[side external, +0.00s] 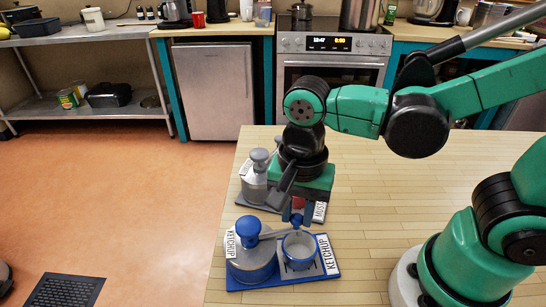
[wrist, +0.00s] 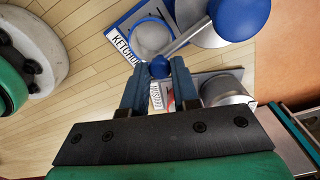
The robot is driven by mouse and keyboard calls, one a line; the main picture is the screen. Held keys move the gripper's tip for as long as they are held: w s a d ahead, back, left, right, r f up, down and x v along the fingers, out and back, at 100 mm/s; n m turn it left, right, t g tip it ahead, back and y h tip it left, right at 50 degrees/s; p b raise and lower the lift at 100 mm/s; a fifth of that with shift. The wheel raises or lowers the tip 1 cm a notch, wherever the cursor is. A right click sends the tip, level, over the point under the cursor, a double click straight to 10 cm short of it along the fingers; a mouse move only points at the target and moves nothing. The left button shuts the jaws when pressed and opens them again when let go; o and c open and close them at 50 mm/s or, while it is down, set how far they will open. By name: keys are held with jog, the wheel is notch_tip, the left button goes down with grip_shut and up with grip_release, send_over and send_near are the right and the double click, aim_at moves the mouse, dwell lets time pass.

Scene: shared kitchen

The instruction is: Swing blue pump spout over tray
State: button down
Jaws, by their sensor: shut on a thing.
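The blue pump is a grey jar with a blue band (side external: 252,262) and a blue knob head (side external: 248,229); its head also shows in the wrist view (wrist: 238,18). It stands on the left of a blue tray (side external: 262,286) labelled KETCHUP. A round blue-rimmed cup (side external: 300,246) sits on the tray's right. The thin grey spout (wrist: 187,37) reaches from the head past the cup's edge to a blue ball (wrist: 158,67) at its end. My gripper (wrist: 157,72) is shut on that ball, beside the cup on the mustard side. In the side view my gripper (side external: 297,214) partly hides the spout tip.
A grey pump (side external: 255,182) stands on a grey tray labelled MUSTARD (side external: 320,211), just behind and partly under my gripper. The table's left edge is close beside both pumps. A counter and oven (side external: 334,70) stand farther back.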

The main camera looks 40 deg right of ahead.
aim_at(298, 222)
jog(key=shift+s+a+m, duration=0.2)
jog(key=shift+s+m, duration=0.15)
jog(key=shift+m, duration=0.35)
jog(key=c, duration=0.7)
grip_release()
jog(key=shift+o, duration=0.2)
jog(key=shift+r, duration=2.85)
